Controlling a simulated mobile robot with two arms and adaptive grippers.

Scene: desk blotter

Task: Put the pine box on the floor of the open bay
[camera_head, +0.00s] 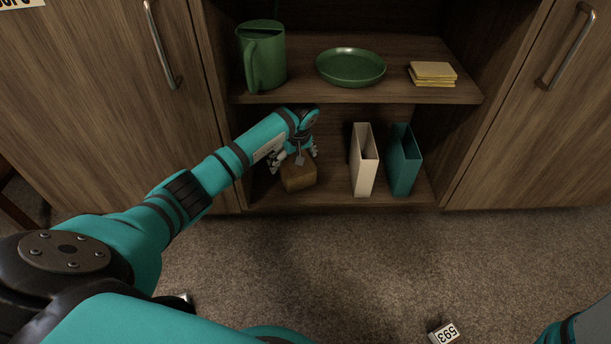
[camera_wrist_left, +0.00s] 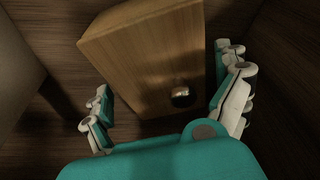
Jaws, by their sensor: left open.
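The pine box (camera_head: 299,178) is a brown wooden block in the left part of the open bay (camera_head: 330,198), near its front edge. It appears to stand on the bay floor. My left gripper (camera_head: 295,160) is open just above and behind it, with a finger on either side. In the left wrist view the box (camera_wrist_left: 150,55) lies between the spread fingers of the gripper (camera_wrist_left: 168,90), with a gap at the left finger. A round metal knob shows on the box there. The right gripper is out of view.
A cream holder (camera_head: 363,160) and a teal holder (camera_head: 404,160) stand right of the box. The shelf above (camera_head: 305,92) carries a green jug (camera_head: 262,58), a green plate (camera_head: 350,67) and yellow sponge-like pieces (camera_head: 432,73). Closed doors flank the bay.

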